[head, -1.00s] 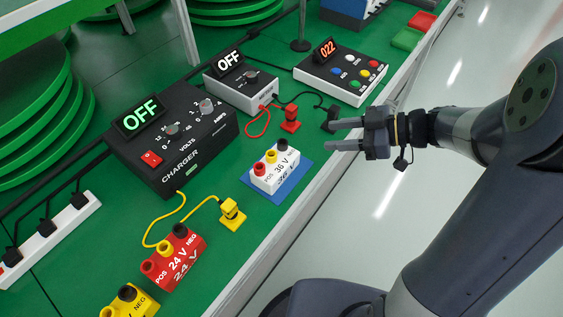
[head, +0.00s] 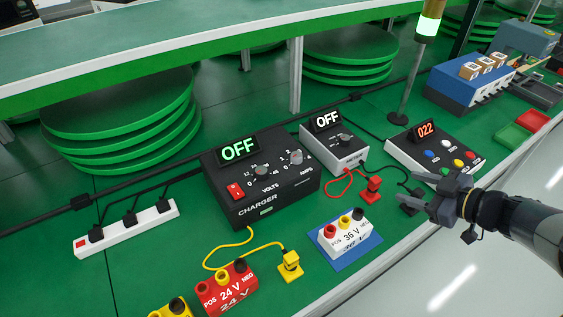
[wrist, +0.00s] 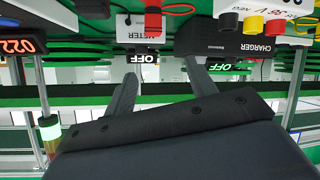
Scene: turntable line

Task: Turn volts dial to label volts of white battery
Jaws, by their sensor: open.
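The black charger (head: 262,185) stands on the green bench in the head view, its display reading OFF. Its volts dial (head: 261,171) is the left of two grey knobs on top, beside the amps dial (head: 296,157). A red switch (head: 235,190) is at its left. The white battery (head: 344,236), labelled 36 V, sits on a blue mat (head: 358,253) in front of the charger. My gripper (head: 419,190) is open and empty, right of the battery and apart from the charger. In the wrist view, the charger (wrist: 240,42) appears upside down beyond the fingers.
A red 24 V battery (head: 226,289) and a yellow battery (head: 170,308) stand at the front left. A yellow plug (head: 290,266), red plug (head: 371,190), meter (head: 334,148) and button box (head: 436,152) surround the charger. A lamp pole (head: 408,85) rises behind.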

